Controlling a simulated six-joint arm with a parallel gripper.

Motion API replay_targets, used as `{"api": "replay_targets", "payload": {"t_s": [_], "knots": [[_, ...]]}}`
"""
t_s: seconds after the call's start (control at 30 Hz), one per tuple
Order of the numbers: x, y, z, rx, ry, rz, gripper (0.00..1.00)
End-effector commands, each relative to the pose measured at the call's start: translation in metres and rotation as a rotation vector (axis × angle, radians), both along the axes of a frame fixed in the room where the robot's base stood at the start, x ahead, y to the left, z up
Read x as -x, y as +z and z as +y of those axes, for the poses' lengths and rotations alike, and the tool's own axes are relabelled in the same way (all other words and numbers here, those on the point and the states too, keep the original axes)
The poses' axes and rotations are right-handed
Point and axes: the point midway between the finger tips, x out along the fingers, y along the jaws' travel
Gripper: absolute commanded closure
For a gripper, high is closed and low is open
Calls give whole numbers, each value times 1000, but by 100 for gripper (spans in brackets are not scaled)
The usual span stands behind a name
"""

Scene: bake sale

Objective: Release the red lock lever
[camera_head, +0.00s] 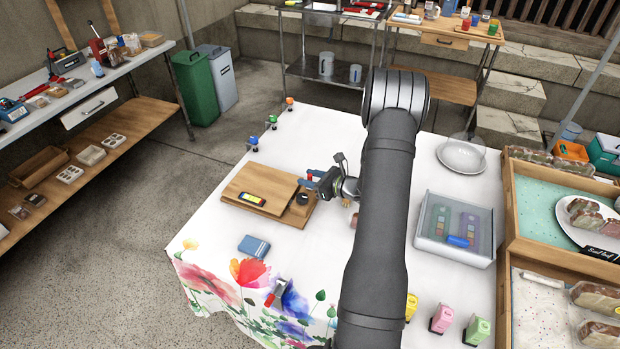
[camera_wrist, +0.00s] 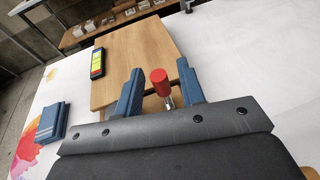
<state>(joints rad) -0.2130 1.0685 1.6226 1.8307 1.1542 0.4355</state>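The red lock lever (camera_wrist: 159,80) has a red cylindrical knob on a short metal stem, at the near edge of a wooden box (camera_wrist: 140,50) in the wrist view. My gripper (camera_wrist: 160,68) is open, with its blue fingers on either side of the red knob and a visible gap on each side. In the head view my gripper (camera_head: 309,179) is at the right edge of the wooden box (camera_head: 245,186), with a bit of red between the fingers. The foot of the lever is partly hidden by the gripper body.
A yellow-and-red display (camera_head: 252,199) lies on the box. A clear case (camera_head: 455,228) stands right of my arm. The cloth's back left is mostly clear.

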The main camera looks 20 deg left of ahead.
Motion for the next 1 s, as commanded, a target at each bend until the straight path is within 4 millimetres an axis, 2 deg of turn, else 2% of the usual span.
{"api": "replay_targets", "payload": {"t_s": [0.23, 0.37, 0.47, 0.8, 1.0], "knots": [[0, 0, 0, 0, 0, 0, 64], [1, 2, -7, 0, -1, 0, 64], [3, 7, -21, -1, -4, -1, 64], [18, 28, -98, -1, -5, -1, 64], [27, 38, -137, -1, -4, -1, 64]]}}
